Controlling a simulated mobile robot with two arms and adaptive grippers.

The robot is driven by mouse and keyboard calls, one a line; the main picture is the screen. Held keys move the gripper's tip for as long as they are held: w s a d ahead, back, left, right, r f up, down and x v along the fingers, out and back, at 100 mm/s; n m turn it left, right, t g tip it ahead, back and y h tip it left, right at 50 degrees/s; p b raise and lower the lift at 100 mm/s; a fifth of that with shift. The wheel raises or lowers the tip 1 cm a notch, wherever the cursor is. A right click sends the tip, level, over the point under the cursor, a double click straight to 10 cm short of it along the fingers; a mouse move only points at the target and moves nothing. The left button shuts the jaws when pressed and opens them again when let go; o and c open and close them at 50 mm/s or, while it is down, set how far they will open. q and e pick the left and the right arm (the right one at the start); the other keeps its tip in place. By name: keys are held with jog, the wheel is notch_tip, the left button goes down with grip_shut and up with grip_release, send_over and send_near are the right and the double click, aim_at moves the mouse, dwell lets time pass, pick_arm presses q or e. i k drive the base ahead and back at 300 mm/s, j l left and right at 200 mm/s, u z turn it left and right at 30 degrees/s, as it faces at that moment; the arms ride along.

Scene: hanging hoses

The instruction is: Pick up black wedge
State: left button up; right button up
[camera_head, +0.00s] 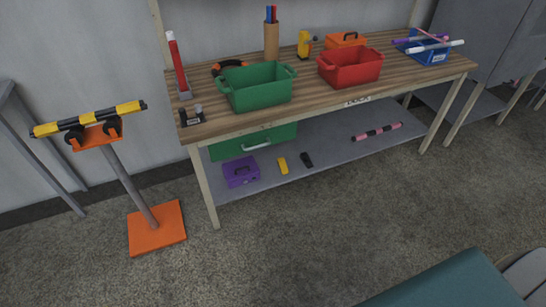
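A small black object (307,160), which looks like the black wedge, lies on the grey lower shelf (335,140) of the workbench. It is too small in the view to make out its exact shape. A yellow piece (283,166) of similar size lies just to its left, apart from it. Neither of my grippers shows in the head view.
A purple case (241,172) and a green drawer (225,149) are left of the pieces; a pink-and-black rod (377,132) lies right. The wooden worktop (310,83) overhangs the shelf. An orange-based stand (157,229) is at left.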

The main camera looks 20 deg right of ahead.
aim_at(305, 156)
jog(key=l+u, duration=0.25)
jog(key=l, duration=0.25)
jog(key=l+u, duration=0.3)
jog(key=l, duration=0.25)
jog(key=k+l+u, duration=0.25)
jog(key=l, duration=0.25)
jog(key=l+u, duration=0.25)
jog(key=l, duration=0.25)
